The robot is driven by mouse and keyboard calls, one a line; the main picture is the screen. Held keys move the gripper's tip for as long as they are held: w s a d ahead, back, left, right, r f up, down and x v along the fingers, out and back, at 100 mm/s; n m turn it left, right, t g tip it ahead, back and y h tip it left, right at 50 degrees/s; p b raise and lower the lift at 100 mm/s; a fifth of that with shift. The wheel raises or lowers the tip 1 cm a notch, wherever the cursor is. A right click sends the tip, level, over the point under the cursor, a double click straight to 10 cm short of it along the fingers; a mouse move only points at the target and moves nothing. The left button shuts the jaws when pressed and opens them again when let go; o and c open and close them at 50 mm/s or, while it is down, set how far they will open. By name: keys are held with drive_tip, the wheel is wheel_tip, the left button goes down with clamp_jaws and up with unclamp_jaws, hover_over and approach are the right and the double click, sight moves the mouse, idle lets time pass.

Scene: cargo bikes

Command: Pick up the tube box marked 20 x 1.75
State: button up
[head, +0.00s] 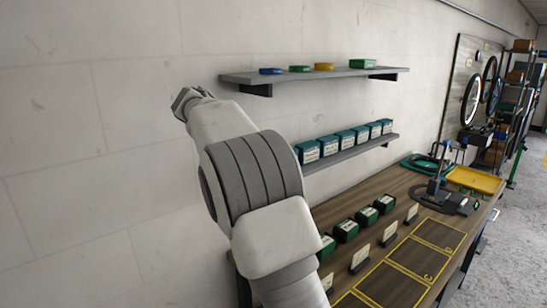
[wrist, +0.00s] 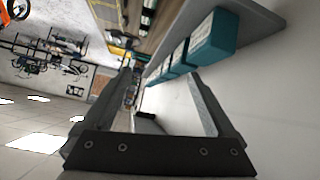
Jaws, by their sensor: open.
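Several teal boxes with white labels (head: 333,145) stand in a row on the middle wall shelf (head: 352,155). Several dark green boxes with pale tops (head: 347,230) stand on the workbench below. The print on all of them is too small to read, so I cannot tell which is marked 20 x 1.75. My gripper (head: 187,101) is raised in front of the wall, left of the shelves and apart from every box. In the wrist view my gripper (wrist: 162,82) is open and empty, with teal boxes (wrist: 212,36) on the shelf beyond it at upper right.
An upper shelf (head: 300,76) holds blue, green and yellow items. The bench (head: 375,190) has small label stands (head: 390,233) and yellow-outlined areas (head: 440,234). A yellow tray (head: 473,180) and dark tools lie at its far end. Wheels (head: 471,100) hang beyond. Floor at right is open.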

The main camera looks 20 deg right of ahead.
drive_tip(key=w+a+m+h+p, duration=0.1)
drive_tip(key=w+a+m+h, duration=0.2)
drive_tip(key=w, duration=0.4)
drive_tip(key=shift+t, duration=0.4)
drive_tip(key=p+x, duration=0.1)
drive_tip(key=x, duration=0.2)
drive_tip(key=f+p+x, duration=0.1)
drive_tip(key=x, duration=0.3)
drive_tip(key=p+x, duration=0.1)
drive_tip(key=x, duration=0.3)
drive_tip(key=shift+w+a+f, duration=0.1)
drive_tip(key=shift+a+f, duration=0.15)
drive_tip(key=shift+a, duration=0.05)
drive_tip(key=p+x, duration=0.3)
drive_tip(key=x, duration=0.1)
drive_tip(key=shift+w+d, duration=0.15)
drive_tip(key=shift+d, duration=0.05)
drive_tip(key=shift+w+d+f, duration=0.2)
drive_tip(key=shift+d, duration=0.2)
clamp_jaws()
